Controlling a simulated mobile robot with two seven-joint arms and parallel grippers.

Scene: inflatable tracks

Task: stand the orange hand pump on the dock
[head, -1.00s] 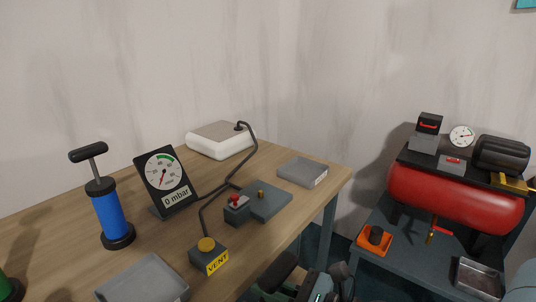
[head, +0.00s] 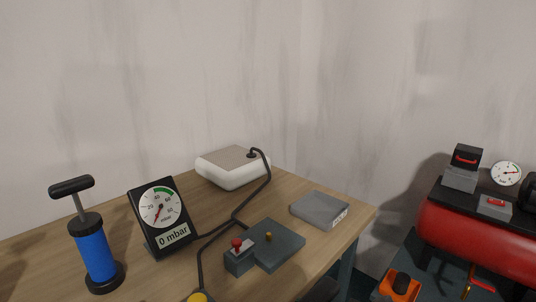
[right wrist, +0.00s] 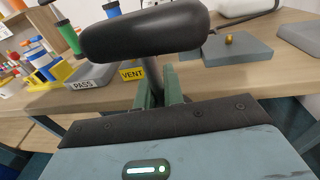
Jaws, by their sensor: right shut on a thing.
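My right gripper (right wrist: 160,85) is shut on a grey rod below a thick black T-handle (right wrist: 145,30), in the right wrist view. The body of this held pump is hidden behind the gripper, so its colour does not show. The dock seems to be the dark grey plate (head: 283,250) with a brass pin and a red-button block, on the table in the head view. The plate also shows beyond the handle in the right wrist view (right wrist: 245,52), apart from the held pump. My left gripper is not in view.
A blue hand pump (head: 95,258) stands beside the 0 mbar gauge (head: 160,215). A white box (head: 233,170) with a black hose and a grey tray (head: 320,209) are behind the plate. The yellow VENT block (right wrist: 132,74) and PASS tray (right wrist: 88,77) lie left. A red compressor (head: 480,240) stands right.

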